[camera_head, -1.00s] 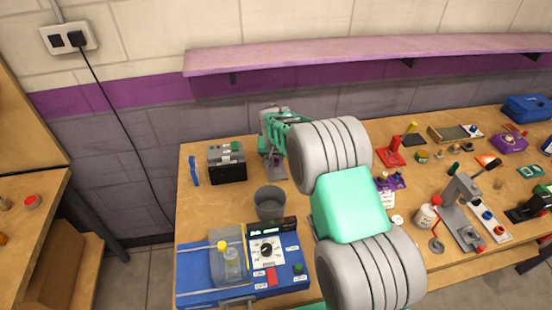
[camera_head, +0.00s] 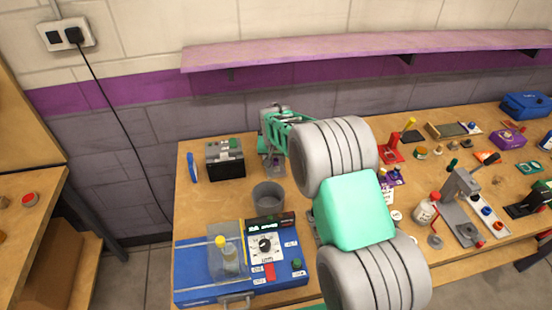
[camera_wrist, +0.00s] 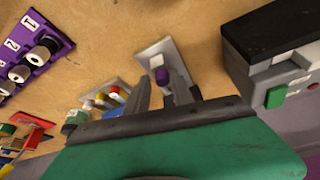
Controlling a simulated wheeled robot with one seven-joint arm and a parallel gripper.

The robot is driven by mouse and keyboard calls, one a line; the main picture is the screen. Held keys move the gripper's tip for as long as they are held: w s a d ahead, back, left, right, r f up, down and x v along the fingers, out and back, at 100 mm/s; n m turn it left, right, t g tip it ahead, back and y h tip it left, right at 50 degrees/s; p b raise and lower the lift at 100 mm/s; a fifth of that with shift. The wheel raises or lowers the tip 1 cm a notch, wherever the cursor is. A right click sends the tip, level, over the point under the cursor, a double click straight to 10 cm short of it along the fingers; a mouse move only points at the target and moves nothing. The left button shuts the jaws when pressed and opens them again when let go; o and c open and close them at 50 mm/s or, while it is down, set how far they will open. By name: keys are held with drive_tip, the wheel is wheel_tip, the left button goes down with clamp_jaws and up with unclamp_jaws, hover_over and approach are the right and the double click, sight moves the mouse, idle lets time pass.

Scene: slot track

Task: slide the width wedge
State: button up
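I take the knob to be the width wedge's slider, though no label is readable. In the head view the plate (camera_head: 275,166) shows at the back of the bench, partly under my gripper (camera_head: 273,143). In the wrist view my gripper (camera_wrist: 161,86) has its two dark fingers apart, on either side of the knob's near end. A gap shows between them; whether they touch the knob cannot be told.
A black box with a green button (camera_head: 226,160) stands left of the plate, close to my gripper. A grey cup (camera_head: 268,196) and a blue machine (camera_head: 195,272) are nearer. A purple block (camera_wrist: 28,48) lies left in the wrist view.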

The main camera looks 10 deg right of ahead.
drive_tip(key=shift+o, duration=0.9)
drive_tip(key=shift+a, duration=0.1)
drive_tip(key=shift+r, duration=0.2)
drive_tip(key=b+v, duration=0.1)
drive_tip(key=v, duration=0.6)
drive_tip(key=shift+r+b, duration=0.15)
drive_tip(key=shift+b, duration=0.25)
drive_tip(key=shift+s, duration=0.15)
drive_tip(key=s+r+n, duration=0.1)
drive_tip(key=s+r, duration=0.6)
drive_tip(key=s, duration=0.2)
drive_tip(key=s+n+y, duration=0.1)
drive_tip(key=s+n, duration=0.1)
drive_tip(key=s, duration=1.8)
drive_tip(key=shift+d, duration=0.4)
